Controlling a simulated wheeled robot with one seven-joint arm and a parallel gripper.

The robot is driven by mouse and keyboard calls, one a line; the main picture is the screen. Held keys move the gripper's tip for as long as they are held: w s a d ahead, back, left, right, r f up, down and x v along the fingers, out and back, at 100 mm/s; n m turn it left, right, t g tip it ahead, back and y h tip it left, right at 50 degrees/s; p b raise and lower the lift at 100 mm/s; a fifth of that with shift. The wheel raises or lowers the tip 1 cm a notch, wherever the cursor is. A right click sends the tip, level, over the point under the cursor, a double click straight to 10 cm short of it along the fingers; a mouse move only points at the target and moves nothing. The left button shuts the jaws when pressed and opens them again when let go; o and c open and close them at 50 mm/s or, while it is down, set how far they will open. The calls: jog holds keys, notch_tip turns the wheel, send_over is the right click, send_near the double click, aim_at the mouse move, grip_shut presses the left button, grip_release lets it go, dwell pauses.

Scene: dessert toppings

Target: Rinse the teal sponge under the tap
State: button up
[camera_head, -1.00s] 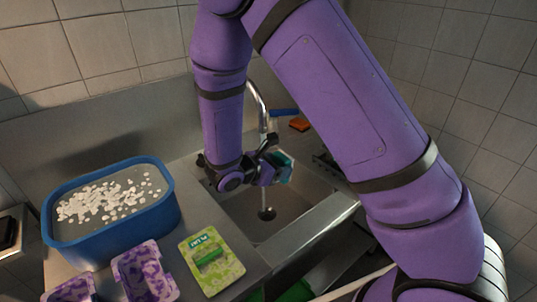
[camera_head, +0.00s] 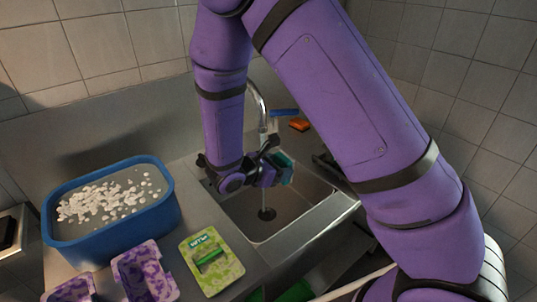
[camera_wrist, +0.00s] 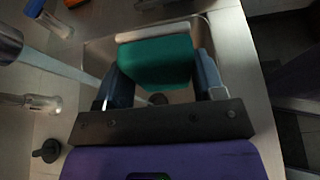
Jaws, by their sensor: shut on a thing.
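My gripper (camera_head: 273,172) is shut on the teal sponge (camera_head: 286,167) and holds it above the sink basin (camera_head: 238,211). In the wrist view the sponge (camera_wrist: 155,62) is a teal block with a pale edge, between the two fingers of my gripper (camera_wrist: 160,82). The chrome tap (camera_head: 262,112) curves up behind my gripper. In the wrist view the tap's end (camera_wrist: 9,45) is at the left. A pale streak runs from it towards my left finger; I cannot tell for sure if it is water.
A blue tub (camera_head: 165,205) with white pieces floating in it stands on the left counter. A green sponge pack (camera_head: 211,260) and purple patterned pieces (camera_head: 145,272) lie at the front. An orange block (camera_head: 299,125) lies behind the sink.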

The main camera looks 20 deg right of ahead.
aim_at(289, 165)
dwell(0.4)
jog(key=shift+s+d+r, duration=0.2)
jog(key=shift+s+r, duration=0.85)
jog(key=shift+s, duration=0.2)
jog(key=shift+s+d+r, duration=0.2)
jog(key=shift+s+r, duration=0.8)
jog(key=shift+s, duration=0.2)
jog(key=shift+w, duration=0.1)
